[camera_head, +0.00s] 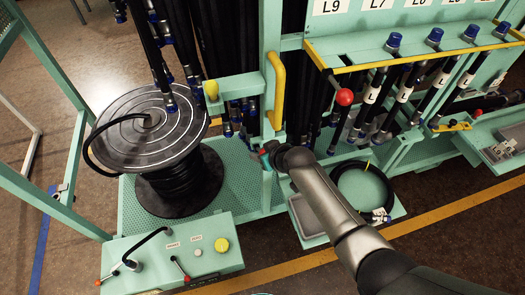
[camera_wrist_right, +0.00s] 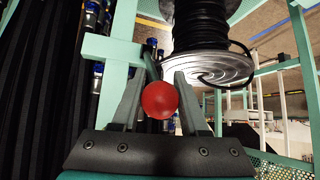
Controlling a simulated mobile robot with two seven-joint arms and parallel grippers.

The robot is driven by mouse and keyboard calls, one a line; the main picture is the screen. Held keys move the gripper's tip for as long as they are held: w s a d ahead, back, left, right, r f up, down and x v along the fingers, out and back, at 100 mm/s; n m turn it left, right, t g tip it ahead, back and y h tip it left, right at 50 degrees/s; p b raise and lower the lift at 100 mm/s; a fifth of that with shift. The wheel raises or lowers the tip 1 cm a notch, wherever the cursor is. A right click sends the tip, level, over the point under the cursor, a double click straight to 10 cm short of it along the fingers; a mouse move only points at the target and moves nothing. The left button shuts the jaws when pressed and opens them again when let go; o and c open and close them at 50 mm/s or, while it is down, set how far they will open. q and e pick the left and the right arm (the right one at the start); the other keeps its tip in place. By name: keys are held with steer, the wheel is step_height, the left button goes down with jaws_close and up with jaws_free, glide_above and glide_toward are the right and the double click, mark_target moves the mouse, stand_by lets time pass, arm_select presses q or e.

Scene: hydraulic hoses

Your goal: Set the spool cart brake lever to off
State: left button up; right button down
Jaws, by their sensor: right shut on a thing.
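In the head view the gripper hides most of this knob. No off marking is readable there. My left gripper is not in view.
The spool (camera_head: 152,128) with black hose stands on the cart. A control box (camera_head: 170,258) with small levers and buttons is in front. A yellow handle (camera_head: 276,90) and another red ball (camera_head: 344,97) are near my arm. A coiled hose (camera_head: 362,188) lies in a tray at right.

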steer(key=shift+w+a+r+g+h+p, duration=0.15)
steer(key=shift+w+r+g+p, duration=0.15)
steer(key=shift+w+r+g, duration=0.1)
steer(key=shift+w+a+r+g+h+p, duration=0.1)
steer(key=shift+w+r+g+h+p, duration=0.05)
steer(key=shift+w+r+g+p, duration=0.2)
steer(key=shift+w+a+r, duration=0.2)
steer(key=shift+w+r, duration=0.1)
steer(key=shift+w, duration=0.2)
steer(key=c, duration=0.9)
jaws_free()
steer(key=o, duration=0.5)
steer(key=shift+f, duration=0.15)
steer(key=shift+c, duration=0.2)
steer(key=shift+s, duration=0.1)
steer(key=shift+d, duration=0.1)
